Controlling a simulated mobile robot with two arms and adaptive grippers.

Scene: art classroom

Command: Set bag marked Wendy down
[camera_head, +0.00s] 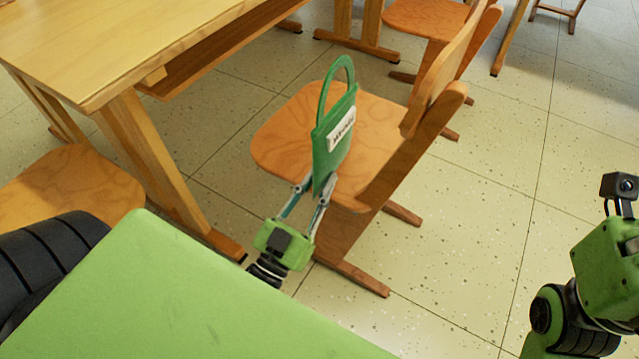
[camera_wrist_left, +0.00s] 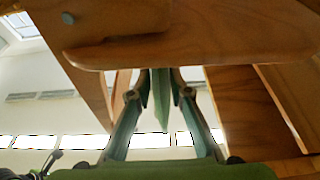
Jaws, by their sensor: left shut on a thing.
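The green bag (camera_head: 324,158) with a looped handle and a white label stands upright at the wooden chair; the writing on the label is too small to read surely. My left gripper (camera_head: 318,192) is shut on the lower near edge of the bag. The bag is in front of or over the chair seat (camera_head: 280,140); I cannot tell whether it touches it. In the left wrist view the two fingers close around the bag's thin green edge (camera_wrist_left: 161,100), with brown wood close above. My right arm shows at the right edge, but its fingers are out of view.
The chair's backrest (camera_head: 436,85) rises right of the bag. A wooden table (camera_head: 110,40) fills the upper left, with another chair seat (camera_head: 75,185) beside it. A further chair (camera_head: 425,18) stands behind. The tiled floor (camera_head: 490,200) at the right is clear.

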